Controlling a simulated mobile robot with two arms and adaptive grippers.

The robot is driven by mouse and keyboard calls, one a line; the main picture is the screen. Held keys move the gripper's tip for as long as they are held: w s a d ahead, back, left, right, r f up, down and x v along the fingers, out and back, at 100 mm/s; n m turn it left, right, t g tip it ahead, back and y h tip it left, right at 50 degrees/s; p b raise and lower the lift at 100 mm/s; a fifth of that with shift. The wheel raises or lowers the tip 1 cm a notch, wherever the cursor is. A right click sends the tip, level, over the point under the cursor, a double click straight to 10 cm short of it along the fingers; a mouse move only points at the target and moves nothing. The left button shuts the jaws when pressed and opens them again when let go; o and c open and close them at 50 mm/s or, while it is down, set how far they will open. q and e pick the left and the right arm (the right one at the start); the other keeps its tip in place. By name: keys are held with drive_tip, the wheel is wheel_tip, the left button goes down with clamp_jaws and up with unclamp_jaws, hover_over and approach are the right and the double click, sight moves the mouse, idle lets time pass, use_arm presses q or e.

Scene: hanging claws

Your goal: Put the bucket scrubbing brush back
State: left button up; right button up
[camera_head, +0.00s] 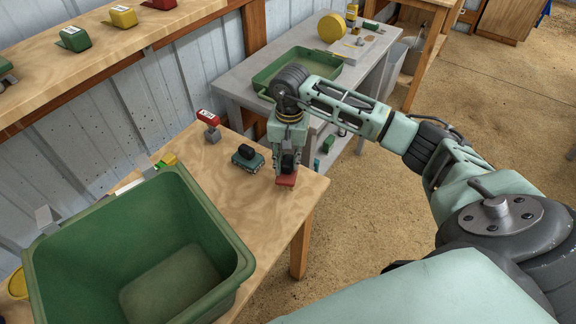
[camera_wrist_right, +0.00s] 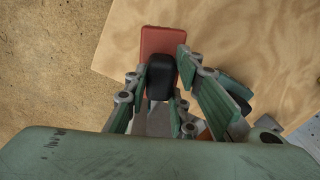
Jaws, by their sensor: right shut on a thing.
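My right gripper (camera_head: 287,163) points down at the far right corner of the wooden table. It is shut on a red block with a black grip, which looks like a scrubbing brush (camera_head: 286,181). In the right wrist view the brush's flat red body (camera_wrist_right: 160,42) and black grip (camera_wrist_right: 161,75) sit between the fingers of my right gripper (camera_wrist_right: 160,95). I cannot tell whether the brush touches the table. A large green bucket (camera_head: 225,215) stands empty on the table at the left. My left gripper is not in view.
A dark green block with a black top (camera_head: 247,158) sits on the table (camera_head: 225,187) left of my right gripper. A red-topped item (camera_head: 209,120) stands behind it. A shelf (camera_head: 95,65) with coloured items runs along the wall. A grey bench (camera_head: 235,85) holds a green tray (camera_head: 268,70).

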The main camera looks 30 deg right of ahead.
sight(288, 169)
wheel_tip(288, 169, down, 4)
drive_tip(key=shift+r+p, duration=0.1)
drive_tip(key=shift+p, duration=0.7)
drive_tip(key=o, duration=1)
drive_tip(key=shift+r+b, duration=0.3)
wheel_tip(288, 169, up, 10)
drive_tip(key=b, duration=0.3)
drive_tip(key=shift+s+d+r, duration=0.1)
drive_tip(key=shift+r, duration=0.55)
